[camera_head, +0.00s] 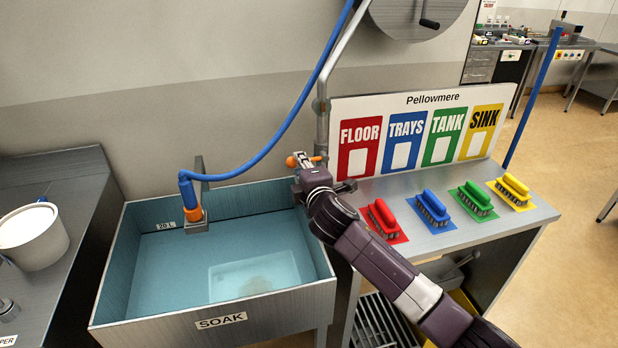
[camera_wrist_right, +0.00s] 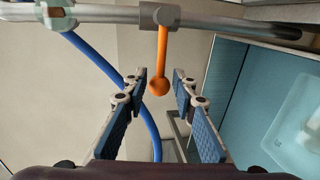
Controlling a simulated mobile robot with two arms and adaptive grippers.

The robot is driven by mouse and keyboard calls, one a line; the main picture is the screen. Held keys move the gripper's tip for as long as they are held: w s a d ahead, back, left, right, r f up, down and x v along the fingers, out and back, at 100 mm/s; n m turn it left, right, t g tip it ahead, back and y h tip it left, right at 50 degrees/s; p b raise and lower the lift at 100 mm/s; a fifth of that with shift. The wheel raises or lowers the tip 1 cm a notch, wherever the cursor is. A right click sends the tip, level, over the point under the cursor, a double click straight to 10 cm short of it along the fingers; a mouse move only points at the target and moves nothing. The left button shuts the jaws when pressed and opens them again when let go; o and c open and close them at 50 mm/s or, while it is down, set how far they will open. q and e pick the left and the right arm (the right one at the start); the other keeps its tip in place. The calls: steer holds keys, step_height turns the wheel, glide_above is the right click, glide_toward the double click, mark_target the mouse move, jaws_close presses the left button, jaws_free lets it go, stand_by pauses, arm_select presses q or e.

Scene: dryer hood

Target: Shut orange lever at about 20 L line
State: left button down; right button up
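The orange lever (camera_wrist_right: 161,55) ends in a ball and sits on a valve on the metal pipe (camera_head: 322,118). In the right wrist view it stands crosswise to the pipe. Its ball also shows in the head view (camera_head: 291,162). My right gripper (camera_wrist_right: 160,84) is open, its fingertips on either side of the ball with visible gaps. The SOAK sink (camera_head: 222,321) holds bluish water (camera_head: 180,270) with a pale tray under it. A small litre label (camera_head: 166,226), seemingly 20 L, is on the back wall near the waterline; the exact level is hard to tell. My left gripper is not in view.
A blue hose (camera_head: 270,145) runs to an orange-collared nozzle (camera_head: 192,208) at the sink's back edge. A white bucket (camera_head: 35,240) stands left.

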steer(key=v, duration=1)
steer(key=shift+d, duration=0.2)
steer(key=shift+f, duration=0.2)
